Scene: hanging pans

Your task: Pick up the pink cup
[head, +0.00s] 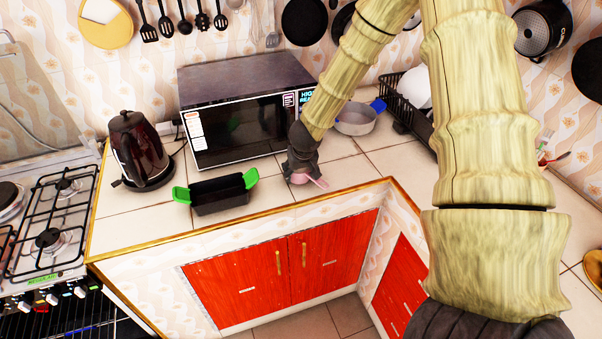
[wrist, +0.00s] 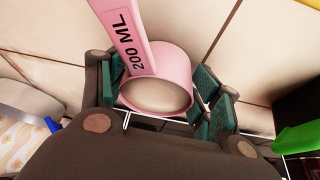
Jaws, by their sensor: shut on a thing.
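The pink cup is a small measuring cup with a flat handle marked "200 ML". In the wrist view the cup (wrist: 160,92) sits between the green-padded fingers of my gripper (wrist: 165,100), with its handle pointing to the upper left. In the head view the pink cup (head: 301,179) shows just under my gripper (head: 300,172), near the counter's front edge, its handle toward the lower right. My gripper is shut on the cup. Its body partly hides the cup in the head view, and I cannot tell whether the cup touches the counter.
A black tray with green handles (head: 220,194), a dark kettle (head: 139,149) and a microwave (head: 245,110) stand to the left. A grey pan with a blue handle (head: 356,119) and a black dish rack (head: 405,105) are behind right. Tiles (head: 330,175) beside the cup are clear.

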